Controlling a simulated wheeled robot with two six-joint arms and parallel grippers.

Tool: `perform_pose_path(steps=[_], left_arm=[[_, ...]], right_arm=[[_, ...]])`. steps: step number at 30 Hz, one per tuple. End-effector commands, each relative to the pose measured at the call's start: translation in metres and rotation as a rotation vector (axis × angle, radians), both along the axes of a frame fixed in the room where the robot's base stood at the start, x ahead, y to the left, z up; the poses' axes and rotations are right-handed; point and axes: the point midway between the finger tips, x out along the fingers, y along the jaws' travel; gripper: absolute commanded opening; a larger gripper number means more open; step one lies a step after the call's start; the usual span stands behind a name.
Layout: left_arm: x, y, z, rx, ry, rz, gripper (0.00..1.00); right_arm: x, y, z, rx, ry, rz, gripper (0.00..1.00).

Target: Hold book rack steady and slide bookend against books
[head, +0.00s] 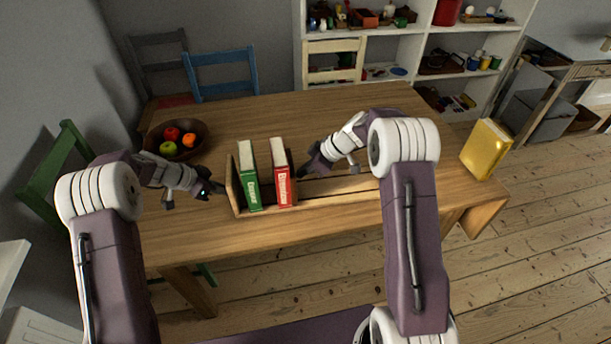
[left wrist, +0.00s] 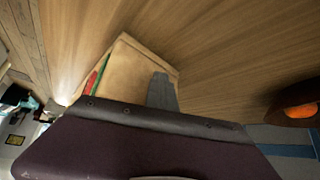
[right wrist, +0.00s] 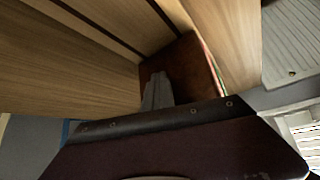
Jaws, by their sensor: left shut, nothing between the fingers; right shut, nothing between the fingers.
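The wooden book rack (head: 308,195) lies on the table, its end panel (head: 231,188) at the left. A green book (head: 250,178) and a red book (head: 281,176) stand in it with a narrow gap between them. A reddish-brown upright panel, seemingly the bookend (right wrist: 186,66), shows in the right wrist view; the red book mostly hides it in the head view. My left gripper (head: 217,188) is shut at the outer face of the end panel, touching or nearly touching it. My right gripper (head: 304,172) is shut, empty, close to the bookend's right face; contact is unclear.
A bowl of fruit (head: 191,148) stands behind my left gripper. A yellow book (head: 486,150) stands near the table's right end. The rack's right part is bare. Chairs and a white shelf (head: 418,48) are behind the table (head: 290,118).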

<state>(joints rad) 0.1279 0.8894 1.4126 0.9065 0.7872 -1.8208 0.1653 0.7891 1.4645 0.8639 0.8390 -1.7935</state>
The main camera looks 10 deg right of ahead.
Motion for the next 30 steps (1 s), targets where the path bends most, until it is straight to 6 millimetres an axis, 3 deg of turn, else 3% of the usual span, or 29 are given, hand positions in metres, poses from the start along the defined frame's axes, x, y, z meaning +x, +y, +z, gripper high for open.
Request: perform_pose_path(steps=[30], left_arm=[[0.0,-0.001,0.0,-0.003,0.001,-0.002,0.0]], right_arm=[[0.001,0.034,0.0,0.004,0.003,0.004,0.0]])
